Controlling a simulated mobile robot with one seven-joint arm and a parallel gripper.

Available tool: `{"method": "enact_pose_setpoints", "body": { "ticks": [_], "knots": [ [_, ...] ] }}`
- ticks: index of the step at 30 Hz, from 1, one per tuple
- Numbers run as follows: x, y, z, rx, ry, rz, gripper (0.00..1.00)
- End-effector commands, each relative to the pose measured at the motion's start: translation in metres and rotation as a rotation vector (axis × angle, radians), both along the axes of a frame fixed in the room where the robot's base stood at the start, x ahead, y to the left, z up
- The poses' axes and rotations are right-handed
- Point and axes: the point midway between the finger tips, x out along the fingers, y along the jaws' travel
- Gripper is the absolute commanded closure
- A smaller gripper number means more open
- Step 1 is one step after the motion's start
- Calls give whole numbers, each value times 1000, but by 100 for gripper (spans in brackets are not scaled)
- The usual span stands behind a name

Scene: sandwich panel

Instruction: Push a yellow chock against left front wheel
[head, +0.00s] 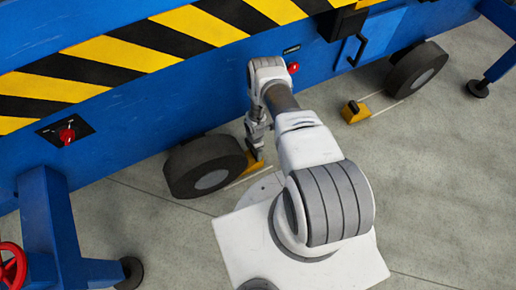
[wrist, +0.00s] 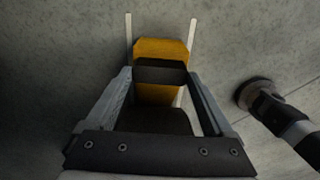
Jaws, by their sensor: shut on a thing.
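A yellow chock (head: 256,167) with a black grip sits on the floor at the right side of the left wheel (head: 205,166) in the head view. The wheel is black with a grey hub. My gripper (head: 257,152) reaches down onto the chock and partly hides it. In the wrist view the chock (wrist: 161,49) lies ahead, and my gripper (wrist: 160,72) is shut on its black grip (wrist: 160,71). The chock looks very close to the tyre, but I cannot tell whether they touch.
A second yellow chock (head: 355,112) stands on the floor left of the right wheel (head: 418,69). The blue machine body (head: 130,110) with striped edging overhangs both wheels. A stabiliser leg (head: 48,215) stands at left. A round dark foot (wrist: 260,94) shows in the wrist view.

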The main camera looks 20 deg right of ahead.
Motion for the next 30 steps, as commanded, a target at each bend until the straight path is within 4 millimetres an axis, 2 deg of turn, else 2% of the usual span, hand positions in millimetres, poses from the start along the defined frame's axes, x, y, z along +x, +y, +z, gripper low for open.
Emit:
{"method": "enact_pose_setpoints", "body": {
  "ticks": [7,20,21,23,30],
  "knots": [
    [0,8,0,1,0,-8,100],
    [0,11,0,3,0,-13,100],
    [0,11,0,3,0,-13,8],
    [0,11,0,3,0,-13,0],
    [0,12,1,4,-1,-13,0]
  ]
}}
